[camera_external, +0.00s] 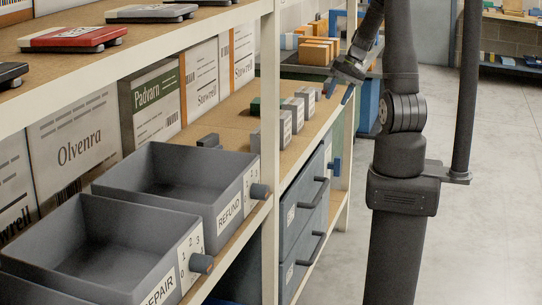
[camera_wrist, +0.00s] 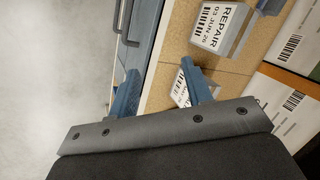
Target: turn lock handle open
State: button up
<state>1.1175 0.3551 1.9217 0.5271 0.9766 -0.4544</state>
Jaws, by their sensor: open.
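A small blue lever (camera_external: 336,167) sticks out beside the blue-grey drawer cabinet (camera_external: 290,215) under the shelf. It may be the lock handle; I cannot tell for sure. My gripper (camera_external: 338,93) hangs above the shelf's far end, higher than the lever and apart from it. In the wrist view, my gripper (camera_wrist: 160,68) has its two blue fingers spread, with nothing between them but the shelf edge behind. The drawer front (camera_wrist: 146,30) and a dark bar handle (camera_wrist: 122,16) show at the upper left. I cannot make out the lever in the wrist view.
Labelled grey blocks (camera_external: 292,112) stand on the shelf; one labelled REPAIR (camera_wrist: 222,27) is close ahead in the wrist view. Grey REFUND (camera_external: 190,205) and REPAIR (camera_external: 95,270) bins stand nearer. A shelf post (camera_external: 269,110) rises between. The floor (camera_external: 480,180) at right is free.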

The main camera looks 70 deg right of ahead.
jog(key=s+d+f+n+h, duration=0.1)
jog(key=d+f+n, duration=0.5)
jog(key=d+f, duration=0.55)
jog(key=s+d+f+n+h, duration=0.15)
jog(key=d+f+n, duration=0.5)
jog(key=d, duration=0.75)
jog(key=m, duration=0.1)
send_over(337, 176)
jog(key=d, duration=0.1)
notch_tip(337, 176, down, 17)
jog(key=shift+w+d+f, duration=0.1)
jog(key=shift+w+d, duration=0.05)
jog(key=shift+c, duration=0.3)
jog(key=c, duration=0.9)
